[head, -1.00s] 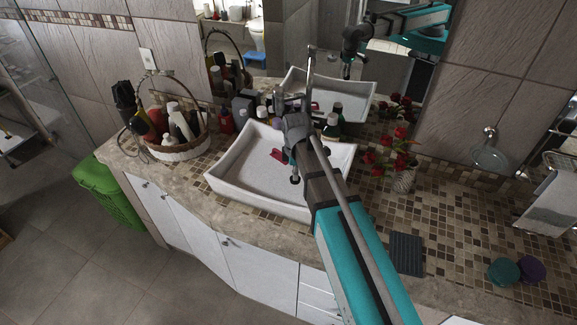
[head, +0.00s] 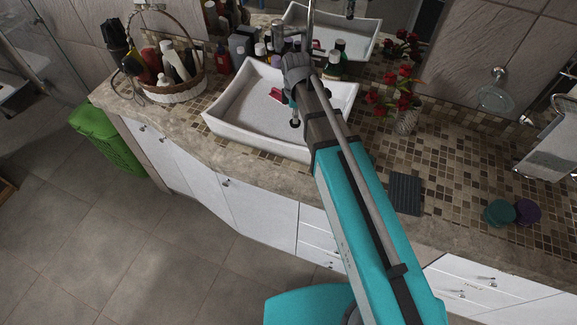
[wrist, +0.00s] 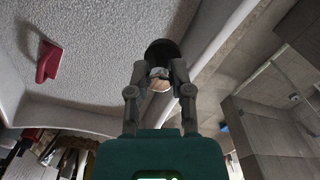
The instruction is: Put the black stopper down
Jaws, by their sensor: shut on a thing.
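My gripper (wrist: 159,80) is shut on the black stopper (wrist: 161,50), which sits between the fingertips in the wrist view. A pale patch shows just below the black part, between the fingers. In the head view the stopper (head: 295,123) is a small dark spot under my gripper (head: 293,108), over the front part of the white sink (head: 245,105). In the wrist view the sink (wrist: 95,50) fills the left, and its rim passes behind the held stopper. I cannot tell the stopper's height above the sink.
A red object (head: 277,95) lies in the sink. Bottles (head: 262,50) crowd behind it, and a basket (head: 172,92) stands left. Red flowers (head: 403,88), a dark ridged mat (head: 405,194) and teal and purple round items (head: 498,212) are right. Tiled counter between them is clear.

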